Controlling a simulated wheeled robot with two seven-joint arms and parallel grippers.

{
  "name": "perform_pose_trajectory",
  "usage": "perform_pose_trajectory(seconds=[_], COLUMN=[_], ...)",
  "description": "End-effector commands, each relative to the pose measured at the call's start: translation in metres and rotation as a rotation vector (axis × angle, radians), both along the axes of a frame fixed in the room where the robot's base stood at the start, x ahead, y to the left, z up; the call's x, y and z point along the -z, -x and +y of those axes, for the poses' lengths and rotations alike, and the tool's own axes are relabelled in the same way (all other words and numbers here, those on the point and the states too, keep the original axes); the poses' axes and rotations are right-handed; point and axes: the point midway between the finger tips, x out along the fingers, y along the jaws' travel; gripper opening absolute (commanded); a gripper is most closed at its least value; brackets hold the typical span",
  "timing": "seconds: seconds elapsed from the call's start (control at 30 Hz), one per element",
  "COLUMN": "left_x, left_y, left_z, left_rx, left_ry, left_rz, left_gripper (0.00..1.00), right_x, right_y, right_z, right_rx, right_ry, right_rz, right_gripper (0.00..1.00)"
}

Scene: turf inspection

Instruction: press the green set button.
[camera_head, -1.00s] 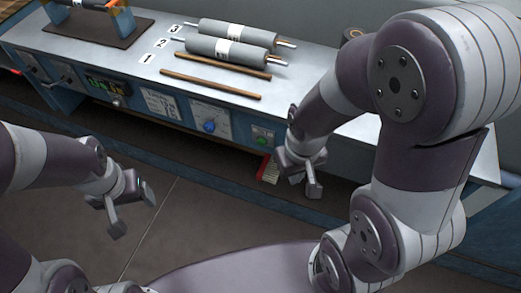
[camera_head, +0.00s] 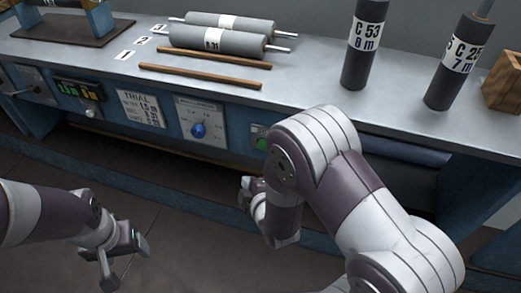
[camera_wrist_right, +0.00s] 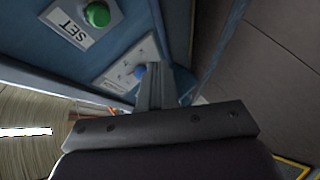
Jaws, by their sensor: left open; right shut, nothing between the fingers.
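The green set button (camera_head: 261,143) is on the front panel of the bench, partly hidden by my right arm in the head view. My left gripper (camera_head: 125,258) is open and empty, low at the left.
The panel also has a blue knob (camera_head: 198,130), a TRIAL plate (camera_head: 138,108) and a green display (camera_head: 78,91). Grey rollers (camera_head: 215,38), wooden rods (camera_head: 200,77), two upright dark cylinders (camera_head: 364,50) and a wooden box (camera_head: 505,82) are on the bench top (camera_head: 310,90).

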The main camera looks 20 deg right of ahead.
Motion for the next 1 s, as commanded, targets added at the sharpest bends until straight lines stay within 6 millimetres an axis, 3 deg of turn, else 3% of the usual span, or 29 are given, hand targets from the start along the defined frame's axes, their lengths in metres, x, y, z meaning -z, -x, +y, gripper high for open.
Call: perform_pose_trajectory(seconds=[0.1,0.53,1.0], left_x=[0.0,0.002,0.012], left_y=[0.0,0.0,0.0], left_z=[0.0,0.0,0.0], left_rx=[0.0,0.0,0.0], left_ry=[0.0,0.0,0.0], left_rz=[0.001,0.001,0.001], left_gripper=[0.71,0.71,0.71], right_x=[-0.007,-0.006,-0.006], right_y=[-0.003,-0.009,-0.061], right_z=[0.0,-0.004,-0.04], right_rx=[-0.027,-0.028,-0.03], right_ry=[0.057,0.063,0.064], right_rz=[-0.044,-0.042,-0.042], right_gripper=[0.0,0.0,0.0])
